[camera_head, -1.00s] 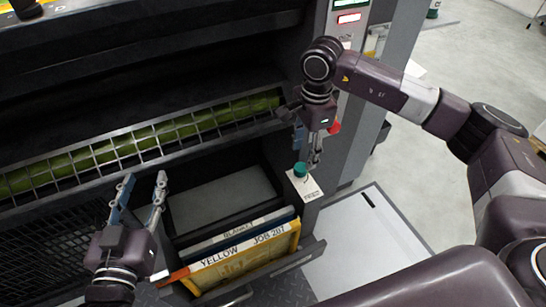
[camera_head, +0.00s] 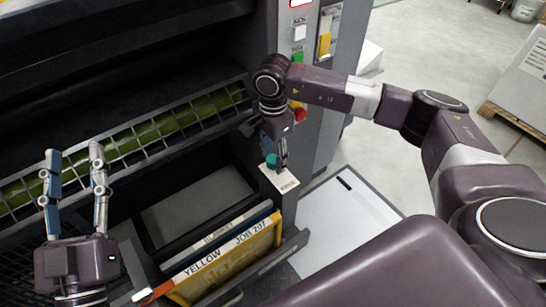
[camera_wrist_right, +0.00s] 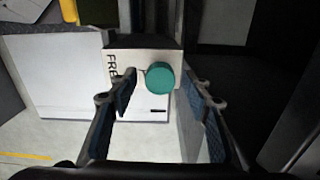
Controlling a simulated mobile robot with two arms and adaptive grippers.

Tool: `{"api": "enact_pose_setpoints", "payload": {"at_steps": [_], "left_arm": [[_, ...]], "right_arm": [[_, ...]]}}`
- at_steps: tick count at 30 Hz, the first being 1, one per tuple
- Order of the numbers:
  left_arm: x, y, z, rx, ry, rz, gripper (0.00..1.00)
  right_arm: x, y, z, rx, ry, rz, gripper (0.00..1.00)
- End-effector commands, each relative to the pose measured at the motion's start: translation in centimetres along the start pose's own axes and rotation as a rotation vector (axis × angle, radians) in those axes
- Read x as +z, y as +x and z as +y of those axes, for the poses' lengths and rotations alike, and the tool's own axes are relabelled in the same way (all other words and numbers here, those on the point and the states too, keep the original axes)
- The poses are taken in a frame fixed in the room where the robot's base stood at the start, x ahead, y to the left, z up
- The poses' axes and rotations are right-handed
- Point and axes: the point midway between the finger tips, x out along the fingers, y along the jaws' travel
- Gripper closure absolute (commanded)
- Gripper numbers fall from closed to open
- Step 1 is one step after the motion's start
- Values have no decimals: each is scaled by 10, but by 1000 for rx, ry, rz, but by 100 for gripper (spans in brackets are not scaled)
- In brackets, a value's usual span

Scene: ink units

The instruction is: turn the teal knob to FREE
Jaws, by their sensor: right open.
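The teal knob (camera_head: 271,161) sits on a white label plate (camera_head: 282,181) at the corner of the machine, right of centre in the head view. In the right wrist view the round knob (camera_wrist_right: 160,77) is near the middle, with the partly hidden letters "FR" on the plate left of it. My right gripper (camera_head: 281,166) is beside the knob in the head view. In the right wrist view its open fingers (camera_wrist_right: 160,92) appear on either side of the knob, with gaps. My left gripper (camera_head: 75,152) is open and empty at the left, away from the knob.
A yellow-framed plate marked "YELLOW JOB 207" (camera_head: 236,262) stands in a rack below the knob. A wire guard (camera_head: 140,142) crosses the machine at the left. A red button (camera_head: 300,115) and a green one (camera_head: 298,57) are on the column above.

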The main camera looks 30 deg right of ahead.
Motion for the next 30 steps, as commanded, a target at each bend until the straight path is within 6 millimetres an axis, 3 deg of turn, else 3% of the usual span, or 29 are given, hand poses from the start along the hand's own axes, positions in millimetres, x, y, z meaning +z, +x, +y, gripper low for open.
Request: {"api": "enact_pose_setpoints", "payload": {"at_steps": [8,20,30], "left_arm": [[-2,0,0,0,0,7,60],[-1,0,0,1,0,5,60],[9,0,-2,-3,2,-49,60]], "right_arm": [[0,1,0,0,0,0,55],[0,1,0,0,0,0,97],[0,0,0,0,55,-1,97]]}}
